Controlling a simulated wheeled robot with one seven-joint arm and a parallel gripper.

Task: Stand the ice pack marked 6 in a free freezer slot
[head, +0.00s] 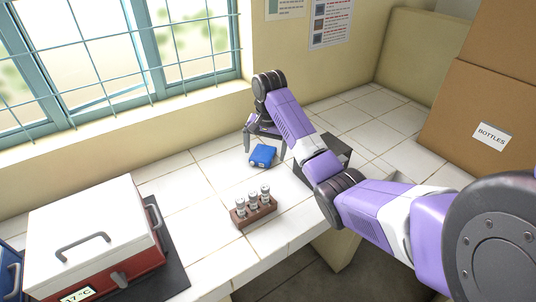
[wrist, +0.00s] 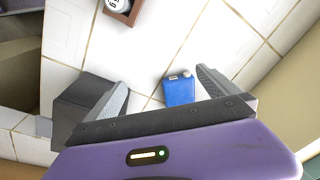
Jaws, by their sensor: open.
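A small blue ice pack (head: 262,157) lies on the white tiled counter beneath my gripper (head: 265,145). No number can be read on it. In the wrist view the blue pack (wrist: 180,91) shows between the spread fingers of my gripper (wrist: 162,80), nearer the right finger. It has a pale cap or fitting at its far end. My gripper is open and holds nothing; contact with the pack cannot be told. No freezer slot can be made out in either view.
A wooden rack (head: 240,222) of three capped vials stands in front of the pack. A red box with a white lid (head: 90,225) and display is at left, beside a cut-off blue box (head: 8,272). A dark box (head: 338,146) sits behind my arm. Cartons (head: 485,100) stand right.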

